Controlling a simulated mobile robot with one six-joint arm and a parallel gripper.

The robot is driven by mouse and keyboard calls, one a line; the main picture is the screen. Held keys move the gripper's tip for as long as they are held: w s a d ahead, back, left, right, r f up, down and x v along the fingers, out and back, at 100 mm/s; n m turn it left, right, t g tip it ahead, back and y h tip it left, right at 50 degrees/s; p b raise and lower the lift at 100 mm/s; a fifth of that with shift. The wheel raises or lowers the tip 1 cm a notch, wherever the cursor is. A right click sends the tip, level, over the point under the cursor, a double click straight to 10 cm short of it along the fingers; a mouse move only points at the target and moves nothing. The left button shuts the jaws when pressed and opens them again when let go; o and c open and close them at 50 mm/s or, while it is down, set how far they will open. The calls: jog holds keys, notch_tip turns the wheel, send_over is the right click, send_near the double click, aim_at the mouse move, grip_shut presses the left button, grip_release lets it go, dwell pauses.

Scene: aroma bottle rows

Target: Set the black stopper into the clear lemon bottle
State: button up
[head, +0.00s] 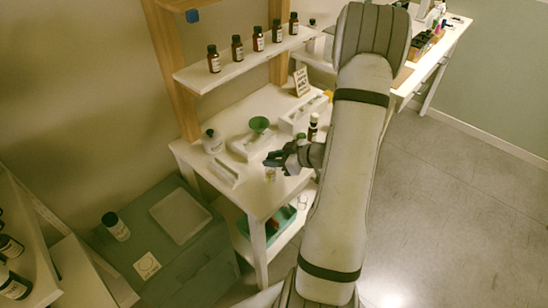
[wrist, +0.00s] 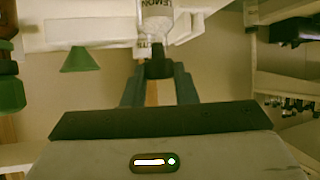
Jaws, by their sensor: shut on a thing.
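My gripper (wrist: 158,74) is shut on the black stopper (wrist: 158,67), which sits between its fingertips in the wrist view. The clear lemon bottle (wrist: 158,24) is right beyond the stopper, its LEMON label upside down in that view. Its neck meets or nearly meets the stopper; I cannot tell whether the stopper is inside it. In the head view my gripper (head: 279,160) is low over the front of the white table, with the bottle (head: 270,174) just below it. The stopper is too small to make out there.
A dark bottle (head: 313,127) stands at right, beside my arm. Several brown bottles line the shelf (head: 232,72) above.

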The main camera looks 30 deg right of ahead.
jog(key=shift+f, duration=0.4)
jog(key=o, duration=1)
jog(key=shift+o, duration=0.2)
jog(key=v, duration=0.8)
jog(key=shift+w, duration=0.1)
